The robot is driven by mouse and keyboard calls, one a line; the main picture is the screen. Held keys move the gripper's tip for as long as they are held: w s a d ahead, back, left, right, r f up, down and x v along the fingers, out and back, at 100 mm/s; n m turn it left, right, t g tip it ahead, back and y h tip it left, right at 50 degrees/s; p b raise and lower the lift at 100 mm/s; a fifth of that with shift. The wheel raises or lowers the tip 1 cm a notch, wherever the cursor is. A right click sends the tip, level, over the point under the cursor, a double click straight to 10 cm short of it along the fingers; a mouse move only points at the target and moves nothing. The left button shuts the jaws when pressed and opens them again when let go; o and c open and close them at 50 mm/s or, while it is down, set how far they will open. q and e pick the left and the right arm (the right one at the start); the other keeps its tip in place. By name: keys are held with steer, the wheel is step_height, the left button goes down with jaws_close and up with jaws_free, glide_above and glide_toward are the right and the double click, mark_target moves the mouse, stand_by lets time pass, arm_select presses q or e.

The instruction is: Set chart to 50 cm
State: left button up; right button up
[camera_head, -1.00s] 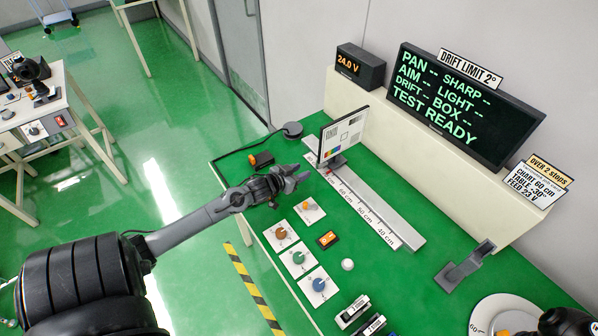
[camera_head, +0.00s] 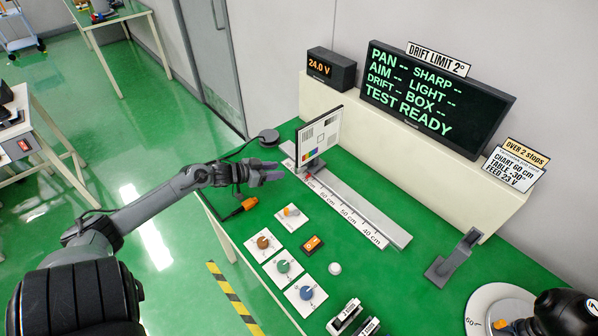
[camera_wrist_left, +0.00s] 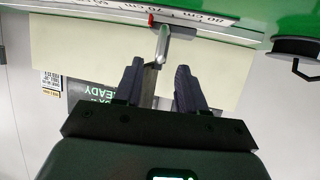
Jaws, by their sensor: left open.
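The chart (camera_head: 320,137) is an upright white panel with test patterns, standing on a carriage near the far left end of a pale rail (camera_head: 365,212). The rail has a centimetre scale, with 40 cm at its near end. In the left wrist view, a red marker (camera_wrist_left: 151,20) by the carriage post (camera_wrist_left: 162,45) is near the 70 cm label. My left gripper (camera_head: 276,174) is open and empty, just left of the chart's base, apart from it. In the left wrist view its two fingers (camera_wrist_left: 158,78) point towards the post. My right gripper is not in view.
Knob panels (camera_head: 283,266) and an orange switch (camera_head: 312,244) lie in front of the rail. A grey bracket (camera_head: 455,258) stands right of it. A display (camera_head: 435,100) and a 24.0 V box (camera_head: 331,68) sit on a ledge behind. A turntable (camera_head: 480,310) is at bottom right.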

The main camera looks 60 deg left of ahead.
arm_select(q)
steer(key=b+x, duration=0.3)
steer(key=x, duration=0.6)
steer(key=shift+a+r, duration=0.1)
steer(key=shift+a, duration=0.05)
steer(key=shift+w, duration=0.3)
jaws_close()
